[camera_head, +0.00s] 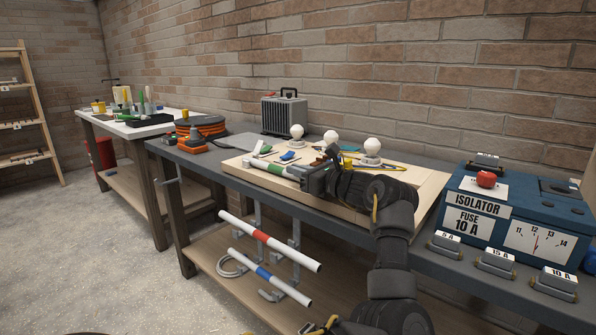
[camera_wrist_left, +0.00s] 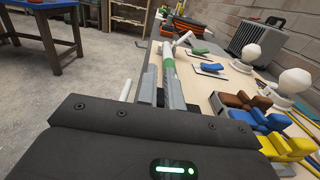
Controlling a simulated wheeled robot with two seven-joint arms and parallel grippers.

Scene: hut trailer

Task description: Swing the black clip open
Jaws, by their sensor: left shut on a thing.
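My left gripper (camera_head: 304,178) is over the wooden board on the bench, shut on the near end of a white tube with a green band (camera_head: 266,168). In the left wrist view the tube (camera_wrist_left: 168,62) runs forward from between the fingers. No black clip can be made out for certain; my gripper and arm cover part of the board. Brown (camera_wrist_left: 235,100), blue (camera_wrist_left: 260,119) and yellow (camera_wrist_left: 288,145) blocks stand in a row to the right of the gripper in the wrist view. My right gripper is not in view.
Three white bulbs (camera_head: 371,147) stand at the back of the board (camera_head: 408,175). A blue isolator box (camera_head: 517,213) and several grey fuse blocks (camera_head: 495,260) are at the right. Tubes with red (camera_head: 268,240) and blue (camera_head: 268,276) bands sit in brackets below the bench top.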

